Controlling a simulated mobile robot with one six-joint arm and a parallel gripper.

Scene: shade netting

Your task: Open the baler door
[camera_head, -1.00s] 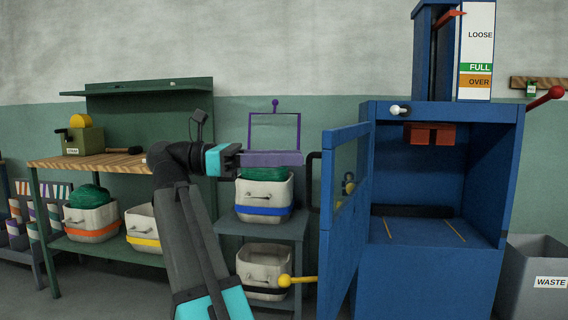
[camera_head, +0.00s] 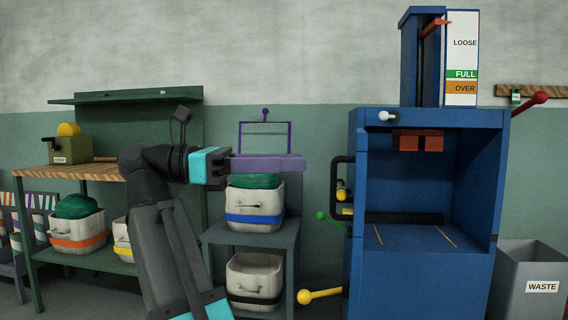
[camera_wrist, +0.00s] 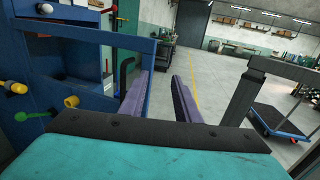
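The blue baler (camera_head: 430,275) stands at right in the head view, with its chamber open to view. Its blue door (camera_wrist: 85,46) crosses the left of the wrist view, with a window opening. In the head view the door is nearly edge-on at the baler's left side, so its exact angle is hard to tell. A black handle (camera_head: 338,180) sticks out left there. My gripper (camera_head: 302,163) is left of the handle, pointing right, and looks apart from it. In the wrist view its purple fingers (camera_wrist: 168,98) are spread with nothing between them.
A yellow-balled lever (camera_head: 307,296), a green lever (camera_head: 328,220) and yellow knobs sit by the baler's left side. A shelf stand (camera_head: 285,232) with crates is behind my arm. A grey waste bin (camera_head: 520,262) stands right. Open floor (camera_wrist: 215,75) shows in the wrist view.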

